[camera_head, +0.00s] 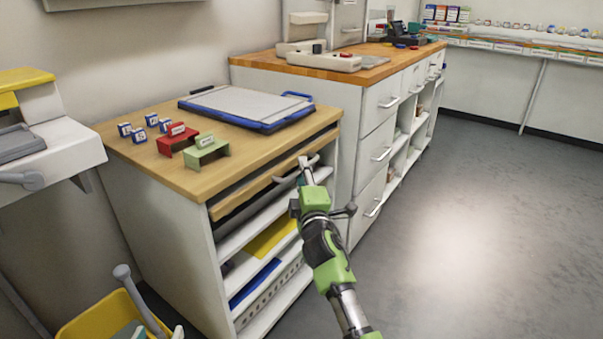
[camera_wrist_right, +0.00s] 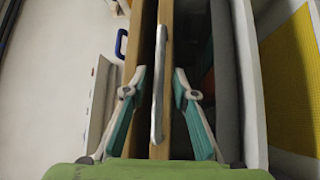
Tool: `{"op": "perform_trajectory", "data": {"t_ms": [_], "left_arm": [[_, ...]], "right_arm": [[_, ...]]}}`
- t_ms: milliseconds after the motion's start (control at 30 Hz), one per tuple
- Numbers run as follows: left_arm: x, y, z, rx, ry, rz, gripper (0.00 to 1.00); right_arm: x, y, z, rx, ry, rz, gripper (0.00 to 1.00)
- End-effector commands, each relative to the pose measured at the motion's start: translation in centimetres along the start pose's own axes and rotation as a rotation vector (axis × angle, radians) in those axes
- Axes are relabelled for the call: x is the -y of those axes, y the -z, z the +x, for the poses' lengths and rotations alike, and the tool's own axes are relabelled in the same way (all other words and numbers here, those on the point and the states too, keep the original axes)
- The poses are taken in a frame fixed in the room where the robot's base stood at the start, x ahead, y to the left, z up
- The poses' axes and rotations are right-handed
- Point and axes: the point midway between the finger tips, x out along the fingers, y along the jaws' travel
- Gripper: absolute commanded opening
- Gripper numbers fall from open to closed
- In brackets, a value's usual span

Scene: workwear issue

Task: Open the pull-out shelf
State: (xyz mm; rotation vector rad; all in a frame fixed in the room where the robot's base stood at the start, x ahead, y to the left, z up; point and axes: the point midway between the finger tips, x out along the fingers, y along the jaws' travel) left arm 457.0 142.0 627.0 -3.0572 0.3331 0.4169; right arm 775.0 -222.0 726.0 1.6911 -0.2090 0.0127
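The pull-out shelf (camera_head: 250,191) is a thin wooden board under the wooden top of the white cabinet, below a dark gap. It appears to sit about flush with the cabinet front. Its pale bar handle (camera_head: 284,179) is on the front edge. My right gripper (camera_head: 305,171) is at the handle. In the right wrist view, the handle (camera_wrist_right: 158,80) stands between the two teal-and-grey fingers of this gripper (camera_wrist_right: 157,82). The fingers are apart, with a visible gap on each side of the handle. My left gripper is not in view.
On the cabinet top (camera_head: 245,158) are a blue-edged board (camera_head: 245,104), red (camera_head: 177,140) and green (camera_head: 206,150) stands and several small blocks. Open shelves lie below. A yellow bin (camera_head: 90,320) stands at lower left. The floor (camera_head: 455,220) to the right is clear.

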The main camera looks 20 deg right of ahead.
Motion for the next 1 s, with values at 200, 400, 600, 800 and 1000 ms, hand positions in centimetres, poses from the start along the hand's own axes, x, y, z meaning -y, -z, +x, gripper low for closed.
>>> {"op": "perform_trajectory", "data": {"t_ms": [200, 400, 600, 800, 1000], "left_arm": [[-0.2, 1.4, 0.1, -0.066, -0.004, -0.001, 0.4], [-0.2, 1.6, 0.1, -0.071, -0.004, -0.001, 0.4], [-0.2, 1.6, 0.1, -0.07, -0.004, -0.001, 0.4], [-0.2, 1.6, 0.1, -0.07, -0.004, -0.001, 0.4], [0.0, -0.2, -0.1, 0.012, 0.0, -0.001, 0.4]], "right_arm": [[-0.1, 0.0, 1.0, -0.001, -0.002, 0.001, 0.26], [-0.1, 0.0, 1.1, -0.001, -0.001, 0.001, 0.26], [-0.1, 0.0, 1.1, -0.001, -0.001, 0.001, 0.0], [-0.1, 0.0, 1.1, -0.001, -0.001, 0.001, 0.0], [-0.2, -0.4, 0.7, 0.0, 0.0, 0.0, 0.0]]}}
